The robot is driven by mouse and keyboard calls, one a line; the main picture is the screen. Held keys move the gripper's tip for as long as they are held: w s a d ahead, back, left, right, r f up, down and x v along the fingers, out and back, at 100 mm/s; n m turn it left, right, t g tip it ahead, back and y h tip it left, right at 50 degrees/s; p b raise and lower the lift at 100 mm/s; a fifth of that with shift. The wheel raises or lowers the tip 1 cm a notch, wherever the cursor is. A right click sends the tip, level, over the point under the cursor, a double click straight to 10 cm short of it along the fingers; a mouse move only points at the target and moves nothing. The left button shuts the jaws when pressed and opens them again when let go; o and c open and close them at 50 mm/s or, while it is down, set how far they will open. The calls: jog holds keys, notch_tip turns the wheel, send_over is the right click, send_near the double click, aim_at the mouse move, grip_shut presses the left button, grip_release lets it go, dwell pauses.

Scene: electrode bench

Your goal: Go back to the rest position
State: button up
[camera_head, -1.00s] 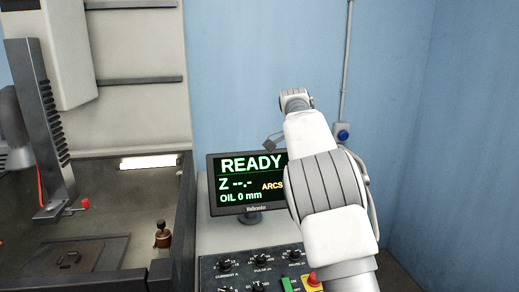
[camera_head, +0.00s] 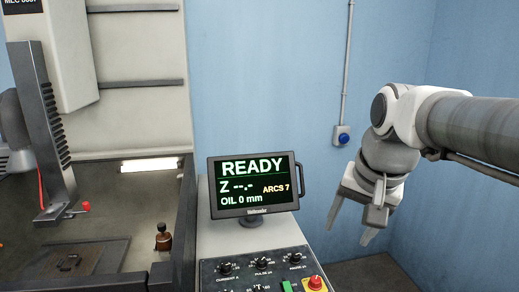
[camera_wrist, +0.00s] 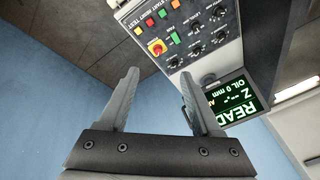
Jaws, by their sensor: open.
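My gripper (camera_head: 350,226) hangs at the right of the head view, in front of the blue wall, with its fingers pointing down. Its two fingers are apart and nothing is between them. In the wrist view my gripper (camera_wrist: 157,92) also shows spread, empty fingers. It is clear of the control panel and the monitor in the head view.
A monitor (camera_head: 254,184) reads READY, ARCS 7, OIL 0 mm. Below it is a control panel (camera_head: 240,272) with knobs and a red emergency button (camera_head: 316,282). The machine tank (camera_head: 170,235) is at left.

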jog(key=s+a+f+n+t, duration=0.1)
jog(key=s+f+n, duration=0.4)
jog(key=s, duration=0.6)
jog(key=shift+s+a+f+t+h, duration=0.15)
jog(key=shift+s+f+t+h, duration=0.2)
jog(key=shift+f, duration=0.6)
dwell(0.4)
